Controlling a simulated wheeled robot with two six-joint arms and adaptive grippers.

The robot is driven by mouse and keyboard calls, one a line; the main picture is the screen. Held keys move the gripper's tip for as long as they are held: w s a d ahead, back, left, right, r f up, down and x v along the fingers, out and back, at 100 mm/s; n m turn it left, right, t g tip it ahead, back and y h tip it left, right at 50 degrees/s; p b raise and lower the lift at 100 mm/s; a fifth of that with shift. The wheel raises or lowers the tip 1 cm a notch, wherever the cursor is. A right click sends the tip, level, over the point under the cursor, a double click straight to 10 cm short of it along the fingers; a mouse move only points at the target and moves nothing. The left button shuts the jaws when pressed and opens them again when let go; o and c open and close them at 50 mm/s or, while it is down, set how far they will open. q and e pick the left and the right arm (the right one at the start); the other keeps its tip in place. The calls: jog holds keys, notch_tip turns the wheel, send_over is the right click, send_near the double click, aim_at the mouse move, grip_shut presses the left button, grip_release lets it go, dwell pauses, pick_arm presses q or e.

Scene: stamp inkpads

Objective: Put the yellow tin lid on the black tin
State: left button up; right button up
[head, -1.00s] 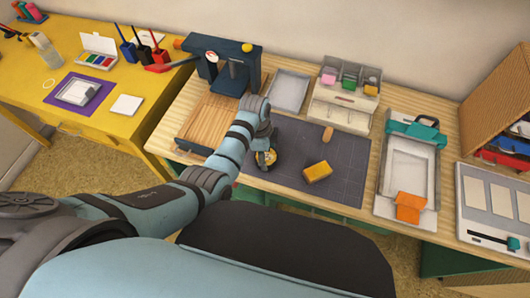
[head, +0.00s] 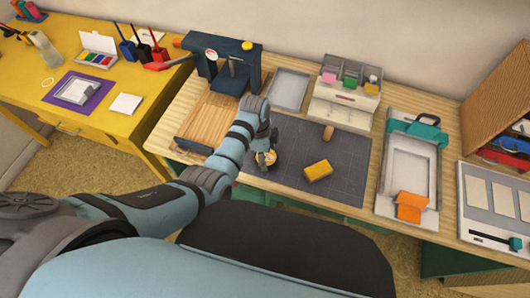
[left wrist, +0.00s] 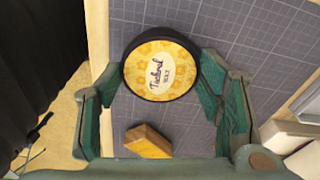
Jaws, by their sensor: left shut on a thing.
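The yellow tin lid (left wrist: 162,72), printed with lettering, shows face-up between my left fingers in the left wrist view. It also shows under my left gripper (head: 266,152) in the head view (head: 264,162). A black round edge (left wrist: 137,92) shows around and below the yellow face. I take it for the black tin, but cannot tell where lid ends and tin begins, or whether the lid is fully seated. My left gripper (left wrist: 164,66) is shut on the lid, with a fingertip at each side. My right gripper is not in view.
The dark grid mat (head: 345,155) lies under the lid. A yellow block (head: 318,170) and a small wooden piece (head: 328,132) lie on it to the right. A wooden tray (head: 212,118) is left of my gripper. A small drawer unit (head: 343,108) stands behind.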

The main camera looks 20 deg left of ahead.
pick_arm(q)
jog(key=shift+f+b, duration=0.45)
jog(key=shift+f, duration=0.15)
jog(key=o, duration=1)
jog(key=shift+o, duration=0.2)
notch_tip(320, 180, up, 12)
jog(key=a, duration=0.1)
jog(key=shift+a, duration=0.2)
jog(key=shift+s, duration=0.1)
